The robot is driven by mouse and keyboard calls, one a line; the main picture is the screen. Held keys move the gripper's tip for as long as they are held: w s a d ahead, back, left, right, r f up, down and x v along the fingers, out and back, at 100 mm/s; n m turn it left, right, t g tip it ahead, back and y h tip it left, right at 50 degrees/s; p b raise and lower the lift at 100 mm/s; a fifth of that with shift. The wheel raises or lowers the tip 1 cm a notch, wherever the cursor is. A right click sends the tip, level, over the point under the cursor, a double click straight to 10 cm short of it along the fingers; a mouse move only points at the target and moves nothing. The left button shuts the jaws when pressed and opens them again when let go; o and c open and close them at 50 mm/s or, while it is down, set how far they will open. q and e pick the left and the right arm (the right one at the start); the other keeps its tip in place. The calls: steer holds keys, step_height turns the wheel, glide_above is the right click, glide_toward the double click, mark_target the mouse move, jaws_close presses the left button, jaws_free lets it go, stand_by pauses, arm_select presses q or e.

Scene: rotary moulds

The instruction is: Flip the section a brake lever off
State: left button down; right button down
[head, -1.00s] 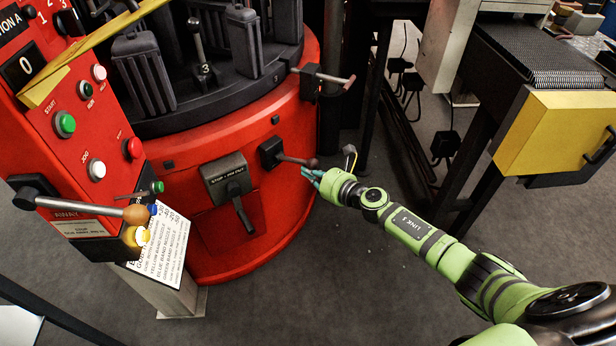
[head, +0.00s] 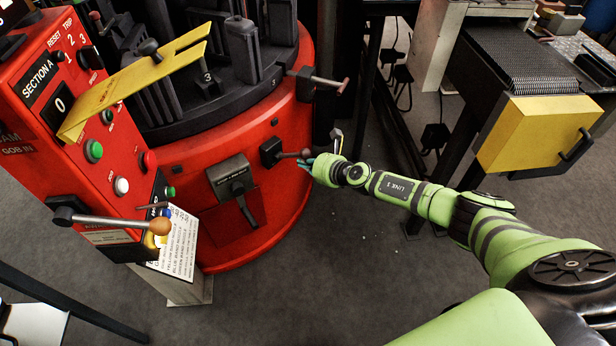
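The red control panel (head: 40,75) marked "SECTION A" stands at the left. A short lever with a dark red knob (head: 306,153) sticks out rightward from a black box on the red machine drum; no label on it is readable. My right gripper (head: 306,162) is at this knob, its teal fingertips at or just below it. Contact and finger opening are too small to tell. A larger lever with a wooden ball (head: 160,227) lies roughly level at the panel's lower front. My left gripper is not in view.
A black handle (head: 238,196) hangs from a plate on the drum. Another red-knobbed lever (head: 343,87) is higher up. A yellow bar (head: 135,82) slants across the panel top. A yellow-fronted unit (head: 535,135) stands at right. The floor in front is clear.

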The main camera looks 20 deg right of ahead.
mark_target(304, 154)
steer(key=shift+w+a+r+p, duration=0.15)
steer(key=shift+w+r+p, duration=0.15)
steer(key=shift+r+p, duration=0.65)
steer(key=shift+w+a+r+p, duration=0.25)
steer(key=shift+w+r+p, duration=0.3)
steer(key=shift+p, duration=0.35)
steer(key=shift+w+a+r+p, duration=0.2)
steer(key=shift+w+a+r, duration=0.05)
steer(key=shift+w+r, duration=0.2)
steer(key=shift+w+a+r+p, duration=0.2)
steer(key=shift+w+a+r, duration=0.05)
steer(key=shift+w+r, duration=0.2)
steer(key=shift+w+a+r, duration=0.1)
steer(key=shift+w+r, duration=0.1)
steer(key=shift+r, duration=0.05)
